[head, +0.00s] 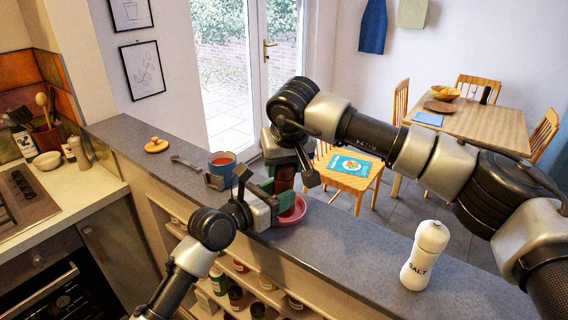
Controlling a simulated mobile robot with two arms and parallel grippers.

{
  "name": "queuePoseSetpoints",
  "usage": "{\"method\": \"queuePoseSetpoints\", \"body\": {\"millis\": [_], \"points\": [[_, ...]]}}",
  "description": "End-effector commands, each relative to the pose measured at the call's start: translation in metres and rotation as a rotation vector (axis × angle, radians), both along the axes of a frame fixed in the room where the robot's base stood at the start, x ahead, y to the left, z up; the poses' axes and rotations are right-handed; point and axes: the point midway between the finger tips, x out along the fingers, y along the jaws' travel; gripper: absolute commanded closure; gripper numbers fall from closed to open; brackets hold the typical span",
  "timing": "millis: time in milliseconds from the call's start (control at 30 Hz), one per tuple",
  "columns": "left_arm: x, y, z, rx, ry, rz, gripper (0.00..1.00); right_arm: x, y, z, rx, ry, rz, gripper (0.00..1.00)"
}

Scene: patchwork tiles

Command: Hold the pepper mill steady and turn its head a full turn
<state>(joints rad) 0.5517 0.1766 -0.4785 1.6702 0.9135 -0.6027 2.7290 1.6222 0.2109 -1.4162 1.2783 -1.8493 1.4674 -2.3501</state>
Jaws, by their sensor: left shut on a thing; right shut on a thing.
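The pepper mill (285,180) is a dark reddish-brown upright shape on the grey counter, mostly hidden by my two grippers. My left gripper (268,190), the lower one, comes in from the left and is shut on its lower part. My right gripper (287,160), the upper one, reaches down from above and is shut on its upper part. The mill's head is covered, so its turn angle cannot be told. A white salt mill (421,262) marked SALT stands apart on the counter at the right.
A pink bowl (293,216) sits close by the mill. A blue mug (222,166) with red contents, a metal tool (186,162) and a wooden lid (156,146) lie to the left. The counter (350,240) is clear between bowl and salt mill. Jars fill the shelves below.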

Motion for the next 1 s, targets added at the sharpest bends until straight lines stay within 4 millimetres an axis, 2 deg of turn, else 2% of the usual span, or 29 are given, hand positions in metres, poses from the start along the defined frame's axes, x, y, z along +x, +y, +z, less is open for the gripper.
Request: {"method": "queuePoseSetpoints", "body": {"millis": [267, 700, 1000], "points": [[0.0001, 0.0002, -0.0004, 0.001, 0.001, 0.0, 0.86, 0.0, 0.0005, 0.0012, -0.001, -0.001, -0.142, 0.73], [0.0001, 0.0002, -0.0006, 0.001, 0.001, 0.0, 0.86, 0.0, 0.0008, 0.0012, -0.001, -0.003, -0.515, 0.73], [0.0, 0.0001, -0.0007, 0.001, 0.001, 0.0, 0.86, -0.0002, 0.0006, 0.0008, -0.001, -0.001, -0.697, 0.73]]}}
